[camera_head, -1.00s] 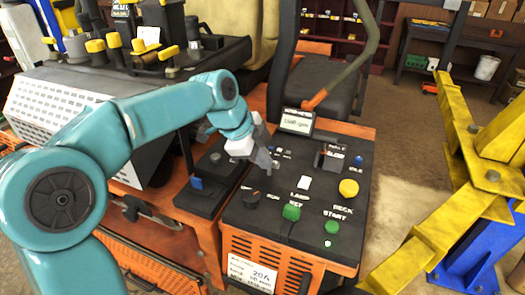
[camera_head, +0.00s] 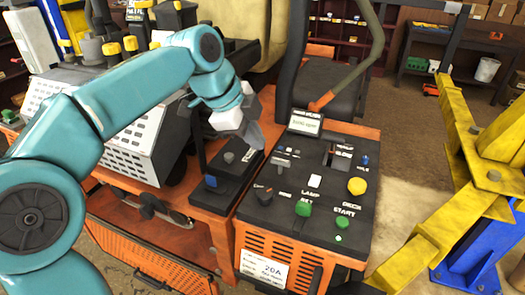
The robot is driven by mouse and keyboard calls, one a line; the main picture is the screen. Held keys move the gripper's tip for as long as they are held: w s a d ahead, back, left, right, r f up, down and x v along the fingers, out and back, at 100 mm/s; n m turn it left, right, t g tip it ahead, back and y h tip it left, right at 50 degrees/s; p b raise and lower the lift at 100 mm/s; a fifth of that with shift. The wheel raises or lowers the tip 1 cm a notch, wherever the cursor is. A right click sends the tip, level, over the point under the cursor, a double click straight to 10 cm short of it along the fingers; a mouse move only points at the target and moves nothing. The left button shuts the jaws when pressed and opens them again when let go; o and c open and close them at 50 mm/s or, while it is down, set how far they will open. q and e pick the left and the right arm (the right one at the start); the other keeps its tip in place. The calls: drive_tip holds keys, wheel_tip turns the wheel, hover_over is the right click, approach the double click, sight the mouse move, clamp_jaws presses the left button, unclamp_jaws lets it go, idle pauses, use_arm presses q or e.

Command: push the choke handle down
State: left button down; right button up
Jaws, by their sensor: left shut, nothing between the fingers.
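The control console (camera_head: 270,222) has a black top with a slotted lever (camera_head: 331,153), a small blue handle (camera_head: 365,160), a yellow button (camera_head: 357,186) and green buttons (camera_head: 304,208). A lower panel to its left carries a blue-tipped control (camera_head: 211,181) and a grey knob (camera_head: 229,157). I cannot read which control is the choke handle. My left gripper (camera_head: 255,139) is shut and empty, pointing down over the gap between lower panel and console. Whether it touches anything is unclear. My right gripper is not in view.
A small display (camera_head: 305,122) stands at the console's back edge, before a dark seat (camera_head: 330,92). A yellow lift frame (camera_head: 485,170) stands at right. Open floor lies between console and frame.

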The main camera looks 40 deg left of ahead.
use_arm(q)
drive_tip(key=shift+v, duration=1.15)
drive_tip(key=shift+w+a, duration=0.15)
